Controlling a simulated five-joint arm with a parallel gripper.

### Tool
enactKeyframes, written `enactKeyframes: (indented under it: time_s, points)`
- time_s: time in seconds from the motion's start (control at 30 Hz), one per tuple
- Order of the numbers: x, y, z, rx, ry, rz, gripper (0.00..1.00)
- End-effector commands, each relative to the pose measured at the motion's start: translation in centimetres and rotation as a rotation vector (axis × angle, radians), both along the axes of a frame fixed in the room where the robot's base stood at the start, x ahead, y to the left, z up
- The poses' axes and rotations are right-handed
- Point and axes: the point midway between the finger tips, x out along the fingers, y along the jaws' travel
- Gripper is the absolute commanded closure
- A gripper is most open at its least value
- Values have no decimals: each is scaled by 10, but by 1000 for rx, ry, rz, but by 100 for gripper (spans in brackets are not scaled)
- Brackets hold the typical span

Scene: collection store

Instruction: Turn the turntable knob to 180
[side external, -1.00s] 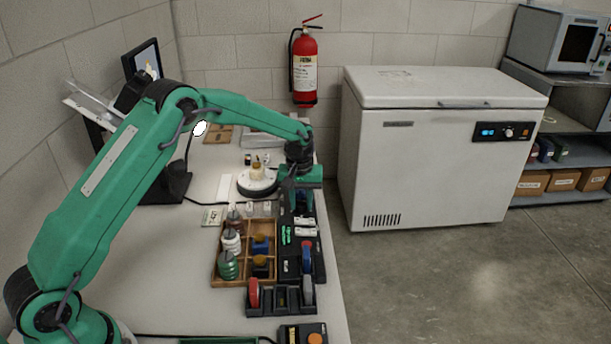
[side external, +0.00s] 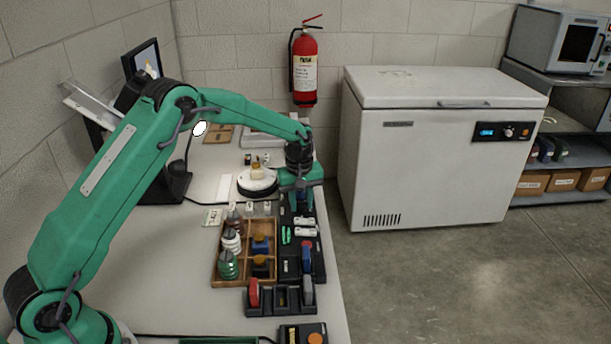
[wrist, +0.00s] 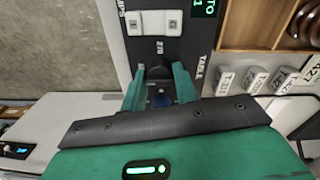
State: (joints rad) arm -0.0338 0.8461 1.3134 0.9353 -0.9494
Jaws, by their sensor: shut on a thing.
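My gripper (wrist: 160,75) is shut on a small knob (wrist: 162,101) on the black control panel (wrist: 192,40). Where the knob's pointer stands is hidden. In the side view my gripper (side external: 298,203) is over the far end of the panel (side external: 291,265), and the knob is hidden.
White switches (wrist: 155,22) and a green display (wrist: 206,5) sit near the knob. A wooden tray (side external: 214,268) of bottles lies left of the panel. A dark holder (side external: 265,308) with red and grey pieces is in front. A monitor (side external: 143,62) stands at the back left.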

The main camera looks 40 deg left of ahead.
Motion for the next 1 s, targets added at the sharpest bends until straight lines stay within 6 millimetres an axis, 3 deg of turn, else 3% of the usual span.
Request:
enactKeyframes:
  time_s: [0.03,0.07,0.1,0.57,1.0]
  points:
    - [-3,4,1,-1,9,6,93]
    - [-3,4,1,-1,9,6,65]
    - [-2,4,1,-1,9,6,63]
    - [-1,1,8,0,4,0,63]
    - [-3,2,59,0,4,3,63]
